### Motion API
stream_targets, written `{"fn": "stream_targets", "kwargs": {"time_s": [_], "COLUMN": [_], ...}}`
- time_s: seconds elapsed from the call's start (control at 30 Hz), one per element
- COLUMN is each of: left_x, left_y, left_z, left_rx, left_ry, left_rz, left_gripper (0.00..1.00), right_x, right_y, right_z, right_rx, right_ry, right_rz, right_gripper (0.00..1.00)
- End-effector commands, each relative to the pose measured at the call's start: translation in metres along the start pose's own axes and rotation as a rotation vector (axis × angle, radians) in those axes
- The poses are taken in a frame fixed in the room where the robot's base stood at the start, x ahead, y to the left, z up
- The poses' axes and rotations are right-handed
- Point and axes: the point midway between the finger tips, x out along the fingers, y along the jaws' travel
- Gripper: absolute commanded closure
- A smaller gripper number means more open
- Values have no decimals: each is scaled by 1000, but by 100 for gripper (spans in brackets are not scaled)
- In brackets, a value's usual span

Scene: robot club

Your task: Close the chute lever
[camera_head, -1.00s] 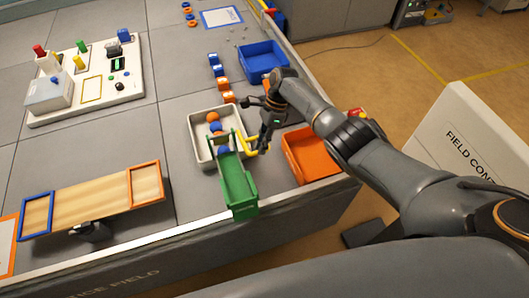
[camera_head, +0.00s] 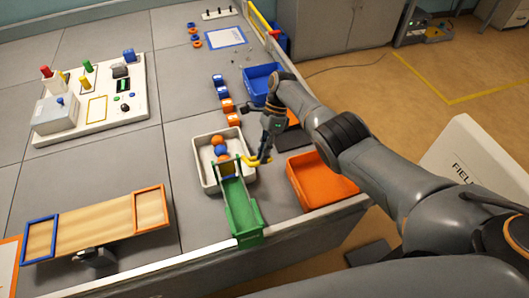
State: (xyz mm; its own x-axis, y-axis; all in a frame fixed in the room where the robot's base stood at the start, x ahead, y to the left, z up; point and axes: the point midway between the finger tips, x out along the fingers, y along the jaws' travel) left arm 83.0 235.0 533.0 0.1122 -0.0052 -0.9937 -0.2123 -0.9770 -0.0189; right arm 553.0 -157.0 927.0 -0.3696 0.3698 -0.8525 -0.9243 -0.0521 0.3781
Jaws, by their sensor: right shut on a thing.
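The green chute (camera_head: 241,208) slopes from the white tray (camera_head: 199,165) down over the table's front edge. The yellow chute lever (camera_head: 250,162) sticks out to the right at the chute's upper end. My right gripper (camera_head: 262,158) points down and is shut on the lever's outer part; its fingers partly hide the lever. My left gripper is not in view.
An orange bin (camera_head: 318,181) stands close to the right of the chute, and a blue bin (camera_head: 259,82) stands behind. A wooden seesaw board (camera_head: 95,228) is at front left. A white panel (camera_head: 140,97) with colored pegs is at back left.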

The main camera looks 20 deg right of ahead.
Motion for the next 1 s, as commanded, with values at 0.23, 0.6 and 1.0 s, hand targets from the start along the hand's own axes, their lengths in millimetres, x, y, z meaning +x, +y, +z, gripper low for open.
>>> {"fn": "stream_targets", "kwargs": {"time_s": [0.23,0.6,1.0], "left_x": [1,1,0], "left_y": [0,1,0], "left_z": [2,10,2], "left_rx": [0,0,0], "left_ry": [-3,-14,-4], "left_rz": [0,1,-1], "left_gripper": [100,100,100], "right_x": [-1,0,0], "right_y": [-10,-9,-8], "right_z": [-1,-1,-1], "right_rx": [-4,-3,0], "right_ry": [6,6,2], "right_rz": [-38,-37,-35], "right_gripper": [100,63,63]}}
